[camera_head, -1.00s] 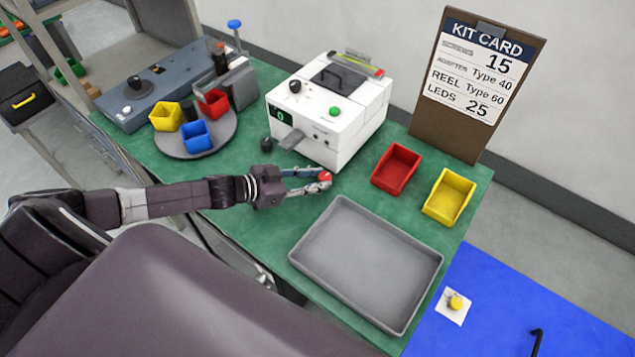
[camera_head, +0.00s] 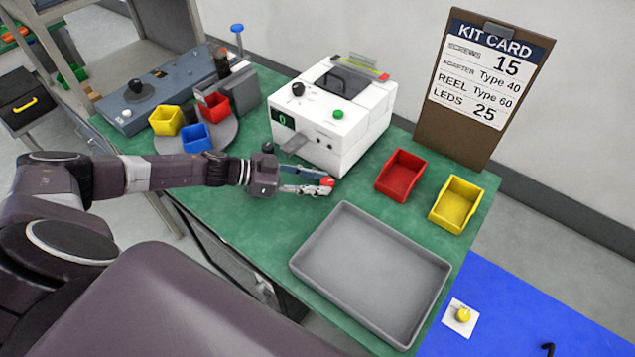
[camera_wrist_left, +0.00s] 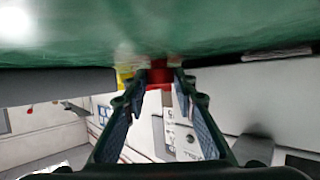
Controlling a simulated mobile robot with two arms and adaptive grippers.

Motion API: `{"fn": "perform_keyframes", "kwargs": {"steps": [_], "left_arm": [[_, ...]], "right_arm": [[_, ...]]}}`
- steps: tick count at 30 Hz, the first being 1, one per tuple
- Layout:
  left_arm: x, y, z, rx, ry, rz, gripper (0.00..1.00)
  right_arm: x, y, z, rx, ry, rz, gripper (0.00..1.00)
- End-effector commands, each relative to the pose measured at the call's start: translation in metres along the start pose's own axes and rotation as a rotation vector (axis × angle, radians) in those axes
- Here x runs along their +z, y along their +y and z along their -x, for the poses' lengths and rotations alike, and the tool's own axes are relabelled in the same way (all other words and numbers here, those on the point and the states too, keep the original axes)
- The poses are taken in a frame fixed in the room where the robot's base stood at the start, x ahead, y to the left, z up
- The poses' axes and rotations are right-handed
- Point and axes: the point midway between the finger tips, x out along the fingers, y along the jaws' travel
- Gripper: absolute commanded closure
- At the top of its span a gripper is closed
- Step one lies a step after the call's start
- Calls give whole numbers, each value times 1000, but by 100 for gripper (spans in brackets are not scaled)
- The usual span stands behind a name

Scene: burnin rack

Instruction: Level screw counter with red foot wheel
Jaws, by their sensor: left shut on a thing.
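The white screw counter (camera_head: 350,115) stands on the green bench, with a dark display, a green button and a black knob. The red foot wheel (camera_head: 327,181) is low beside the counter's near right corner. My left gripper (camera_head: 322,187) reaches in from the left, low in front of the counter, shut on the red foot wheel. In the left wrist view a red patch (camera_wrist_left: 160,77) shows between the fingertips; whether it is all wheel I cannot tell. The fingers partly hide the wheel. A level indicator cannot be made out. My right gripper is out of view.
A grey tray (camera_head: 300,262) lies close in front of the gripper. A red bin (camera_head: 384,188) and a yellow bin (camera_head: 436,217) stand to the right. A round turntable (camera_head: 225,135) with small bins is to the left. A kit card board (camera_head: 435,140) stands behind.

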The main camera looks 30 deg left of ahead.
Motion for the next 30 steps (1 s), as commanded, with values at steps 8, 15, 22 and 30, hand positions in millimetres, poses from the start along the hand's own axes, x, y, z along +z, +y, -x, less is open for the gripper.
{"fn": "perform_keyframes", "kwargs": {"steps": [8, 15, 22, 30], "left_arm": [[-1, -2, 0, -4, 2, -3, 71], [-1, -1, 0, -2, 1, -1, 57], [0, -1, 4, -2, 0, 0, 57], [2, -1, 50, -4, -5, 1, 57]], "right_arm": [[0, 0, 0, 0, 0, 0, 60], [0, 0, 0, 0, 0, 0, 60], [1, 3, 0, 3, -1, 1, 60], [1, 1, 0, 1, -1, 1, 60]]}}
